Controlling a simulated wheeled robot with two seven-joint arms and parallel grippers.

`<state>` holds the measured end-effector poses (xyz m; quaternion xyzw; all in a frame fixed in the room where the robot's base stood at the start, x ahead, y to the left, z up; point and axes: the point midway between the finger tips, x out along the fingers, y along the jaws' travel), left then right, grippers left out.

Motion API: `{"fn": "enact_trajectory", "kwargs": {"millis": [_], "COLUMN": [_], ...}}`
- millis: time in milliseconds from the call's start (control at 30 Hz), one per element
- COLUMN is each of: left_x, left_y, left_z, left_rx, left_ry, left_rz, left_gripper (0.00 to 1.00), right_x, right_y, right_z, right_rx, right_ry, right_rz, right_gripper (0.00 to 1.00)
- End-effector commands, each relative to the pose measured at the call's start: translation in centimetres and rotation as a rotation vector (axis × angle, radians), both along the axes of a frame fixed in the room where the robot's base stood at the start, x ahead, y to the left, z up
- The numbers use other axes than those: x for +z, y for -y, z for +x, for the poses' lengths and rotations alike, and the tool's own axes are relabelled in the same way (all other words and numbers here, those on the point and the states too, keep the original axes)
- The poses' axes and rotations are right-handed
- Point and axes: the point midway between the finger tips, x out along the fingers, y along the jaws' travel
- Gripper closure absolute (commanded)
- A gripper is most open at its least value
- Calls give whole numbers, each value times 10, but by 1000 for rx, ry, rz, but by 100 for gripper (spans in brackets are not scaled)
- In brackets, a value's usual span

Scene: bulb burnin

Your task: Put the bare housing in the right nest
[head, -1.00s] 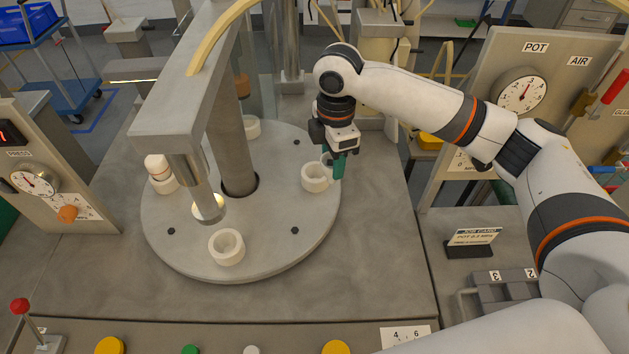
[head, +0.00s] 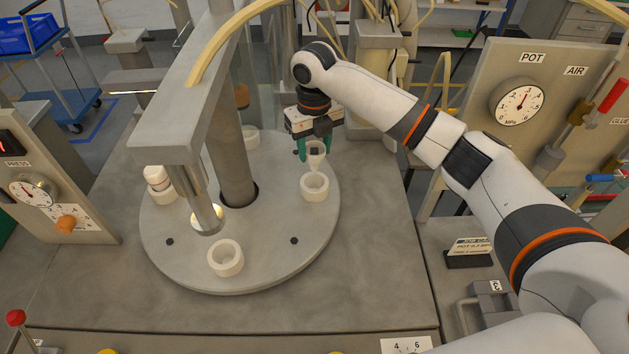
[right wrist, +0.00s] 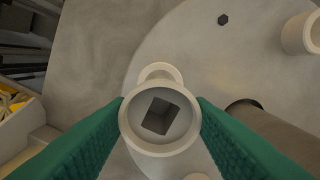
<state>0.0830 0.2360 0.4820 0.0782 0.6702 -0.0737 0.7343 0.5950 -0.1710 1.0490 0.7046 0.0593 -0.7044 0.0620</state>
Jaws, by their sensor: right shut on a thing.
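My right gripper (head: 315,150) is shut on the bare housing (head: 316,161), a small pale cup that narrows downward. The housing is roughly upright just above the right nest (head: 314,188), a cream ring on the round plate; I cannot tell whether the two touch. In the right wrist view, the housing (right wrist: 160,145) sits between the green fingers (right wrist: 160,122), with a dark square opening inside its round rim. Part of a pale ring (right wrist: 160,71) shows beyond it. My left gripper is not in view.
The round plate (head: 270,265) carries other cream nests: an empty front one (head: 226,259), a left one holding a white part (head: 157,177), and one at the back (head: 250,137). A grey post (head: 230,150) and press head (head: 204,205) stand left of the gripper.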

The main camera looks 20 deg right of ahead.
Motion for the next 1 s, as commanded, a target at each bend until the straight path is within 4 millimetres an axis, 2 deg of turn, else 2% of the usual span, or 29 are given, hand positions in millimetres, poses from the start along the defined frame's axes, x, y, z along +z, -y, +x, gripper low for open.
{"fn": "enact_trajectory", "kwargs": {"millis": [200, 367, 600, 967, 1000], "left_x": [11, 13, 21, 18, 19], "left_y": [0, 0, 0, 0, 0], "left_z": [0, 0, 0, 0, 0], "left_rx": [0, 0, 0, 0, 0], "left_ry": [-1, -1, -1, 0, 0], "left_rz": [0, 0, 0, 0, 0], "left_gripper": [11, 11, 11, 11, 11], "right_x": [-36, -48, -78, -84, -84], "right_y": [0, 0, 0, 0, 0], "right_z": [-1, -1, -1, -1, 0], "right_rx": [-2, -2, -2, -2, -2], "right_ry": [-2, -1, -1, 1, 1], "right_rz": [-1, -1, -1, -1, -1], "right_gripper": [75, 75, 75, 75, 51]}}
